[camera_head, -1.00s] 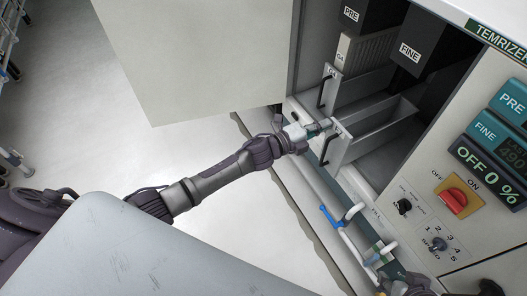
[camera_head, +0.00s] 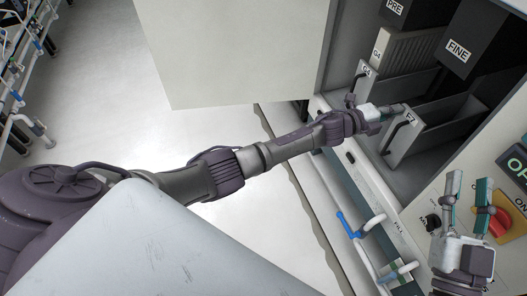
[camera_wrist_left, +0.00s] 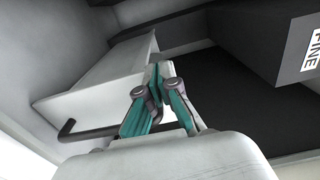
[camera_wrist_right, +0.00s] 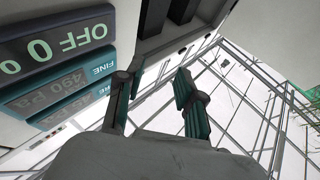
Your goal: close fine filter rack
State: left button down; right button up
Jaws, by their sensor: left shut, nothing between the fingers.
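The fine filter rack (camera_head: 398,148) is the lower grey drawer-like rack in the cabinet, with a dark bar handle on its front panel. Its tray behind the panel looks empty. My left gripper (camera_head: 398,109) is shut and empty at the upper edge of that front panel; whether it touches is unclear. In the left wrist view its closed fingertips (camera_wrist_left: 157,72) are beside a pale rack panel (camera_wrist_left: 95,88), with the dark handle (camera_wrist_left: 85,133) at left. My right gripper (camera_head: 470,190) is open and empty before the control panel; its spread fingers also show in the right wrist view (camera_wrist_right: 155,90).
The open cabinet door (camera_head: 235,50) is at upper left. A blue-handled valve (camera_head: 352,224) and pipes run below. A red switch (camera_head: 497,222) is near my right gripper.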

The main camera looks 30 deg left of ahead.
pick_arm(q)
jog(key=shift+w+d+r, duration=0.25)
jog(key=shift+w+r, duration=0.1)
jog(key=shift+w, duration=0.05)
pick_arm(e)
jog(key=s+r+t, duration=0.2)
jog(key=r, duration=0.1)
jog(key=shift+a+y, duration=0.2)
jog(key=shift+y, duration=0.1)
